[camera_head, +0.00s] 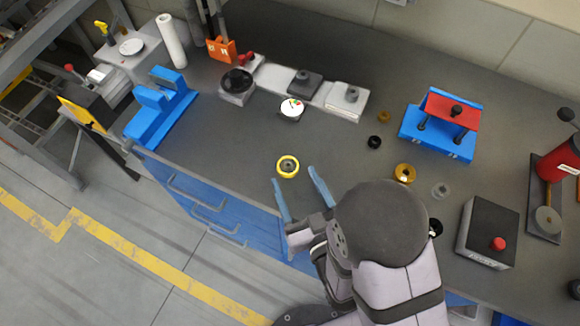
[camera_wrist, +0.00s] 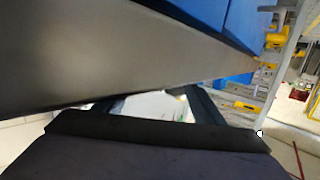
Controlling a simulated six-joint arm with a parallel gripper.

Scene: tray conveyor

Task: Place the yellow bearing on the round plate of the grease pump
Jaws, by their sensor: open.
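The yellow bearing (camera_head: 287,167), a yellow ring with a dark centre, lies flat on the dark bench near its front edge. My gripper (camera_head: 295,175) is open and empty. At the far right, a red cylinder (camera_head: 559,162) on a dark base with a round plate (camera_head: 548,220) looks like the grease pump. The plate looks bare. The wrist view shows my gripper (camera_wrist: 155,98) against the bench edge, with no bearing visible.
A brass ring (camera_head: 404,173) and small dark rings lie to the right. A blue and red press (camera_head: 440,125) and a black box with a red button (camera_head: 487,233) stand there. A blue vise (camera_head: 160,107) is left. The bench around the bearing is clear.

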